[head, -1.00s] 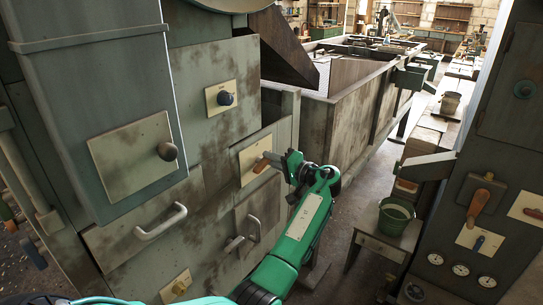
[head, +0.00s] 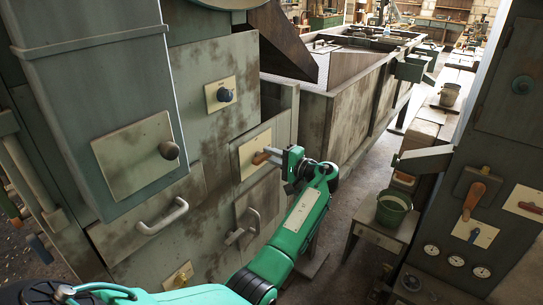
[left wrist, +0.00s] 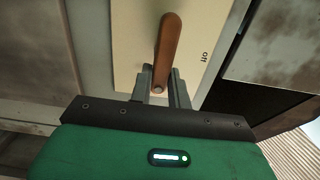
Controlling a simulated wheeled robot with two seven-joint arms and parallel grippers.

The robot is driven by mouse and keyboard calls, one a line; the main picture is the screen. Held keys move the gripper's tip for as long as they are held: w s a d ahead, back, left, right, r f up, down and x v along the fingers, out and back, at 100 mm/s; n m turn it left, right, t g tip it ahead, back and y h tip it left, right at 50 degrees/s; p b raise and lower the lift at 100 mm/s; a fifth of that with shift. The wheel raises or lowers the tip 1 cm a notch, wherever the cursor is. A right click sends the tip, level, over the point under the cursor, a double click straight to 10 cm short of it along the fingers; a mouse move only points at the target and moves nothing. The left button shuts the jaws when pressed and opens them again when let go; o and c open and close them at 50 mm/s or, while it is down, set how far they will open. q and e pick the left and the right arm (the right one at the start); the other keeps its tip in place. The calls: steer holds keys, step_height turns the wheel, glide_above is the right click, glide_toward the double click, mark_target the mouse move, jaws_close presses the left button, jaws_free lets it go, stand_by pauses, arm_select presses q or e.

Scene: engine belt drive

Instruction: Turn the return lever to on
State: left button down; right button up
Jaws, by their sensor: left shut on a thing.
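The lever has an orange-brown handle (head: 262,157) on a cream plate (head: 244,163) on the machine's grey-green front. In the left wrist view the handle (left wrist: 170,42) points up the picture, tilted slightly right, and the word "Off" shows on the plate to its right. My left gripper (head: 272,152) is at the plate, its green arm coming up from below. In the left wrist view its grey fingers (left wrist: 161,82) are on both sides of the handle's lower end, shut on it. No "on" label is visible. My right gripper is not in view.
A dark knob on a plate (head: 224,94) is above the lever, and a larger knob (head: 169,150) is on the box at left. Bar handles (head: 163,218) stick out below. A green bucket (head: 393,207) stands on a small table right of my arm.

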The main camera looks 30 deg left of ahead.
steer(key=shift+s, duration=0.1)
arm_select(q)
steer(key=c, duration=1.3)
jaws_free()
steer(key=d+b, duration=0.1)
steer(key=d, duration=0.3)
steer(key=d+b, duration=0.1)
steer(key=d, duration=0.4)
steer(key=s+d+b, duration=0.1)
steer(key=d, duration=0.4)
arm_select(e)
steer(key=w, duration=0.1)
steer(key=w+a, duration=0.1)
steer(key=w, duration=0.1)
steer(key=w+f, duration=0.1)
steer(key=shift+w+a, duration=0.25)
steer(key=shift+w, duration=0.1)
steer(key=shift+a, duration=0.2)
arm_select(q)
steer(key=shift+f, duration=0.1)
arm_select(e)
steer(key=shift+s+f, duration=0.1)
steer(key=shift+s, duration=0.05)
